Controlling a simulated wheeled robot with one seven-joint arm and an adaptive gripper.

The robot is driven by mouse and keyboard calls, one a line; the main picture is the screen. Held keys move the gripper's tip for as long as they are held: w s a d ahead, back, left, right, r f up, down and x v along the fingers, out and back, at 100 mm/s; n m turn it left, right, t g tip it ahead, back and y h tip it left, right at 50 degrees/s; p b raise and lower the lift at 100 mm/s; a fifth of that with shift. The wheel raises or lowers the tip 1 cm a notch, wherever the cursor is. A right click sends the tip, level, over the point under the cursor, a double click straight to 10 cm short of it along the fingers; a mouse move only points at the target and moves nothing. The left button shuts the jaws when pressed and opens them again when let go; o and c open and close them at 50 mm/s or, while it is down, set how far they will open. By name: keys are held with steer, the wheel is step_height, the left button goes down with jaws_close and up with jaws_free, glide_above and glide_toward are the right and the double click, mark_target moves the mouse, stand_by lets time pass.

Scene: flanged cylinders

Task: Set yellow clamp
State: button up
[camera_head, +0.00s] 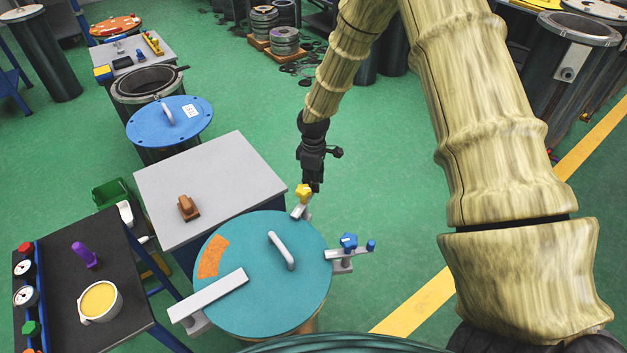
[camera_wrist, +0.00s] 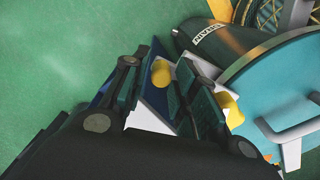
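The yellow clamp (camera_head: 304,191) has a lobed knob on a pale metal arm at the far edge of the round teal lid (camera_head: 255,310). My gripper (camera_head: 315,186) points down just above and beside the knob. In the wrist view my gripper (camera_wrist: 158,88) is open, its two dark fingers apart. One yellow lobe of the clamp (camera_wrist: 162,72) shows between the fingers, and more yellow shows to the right of the right finger, which hides the knob's middle. I cannot tell whether a finger touches it. The teal lid (camera_wrist: 290,85) shows at right.
A blue-knobbed clamp (camera_head: 348,241) is at the lid's right edge. The lid carries a white handle (camera_head: 281,251) and a flat pale bar (camera_head: 208,295). A grey table (camera_head: 225,170) with a brown object stands behind left. Green floor right of the gripper is clear.

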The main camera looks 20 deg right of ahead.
step_height(320, 180, up, 12)
stand_by(0.8)
stand_by(0.3)
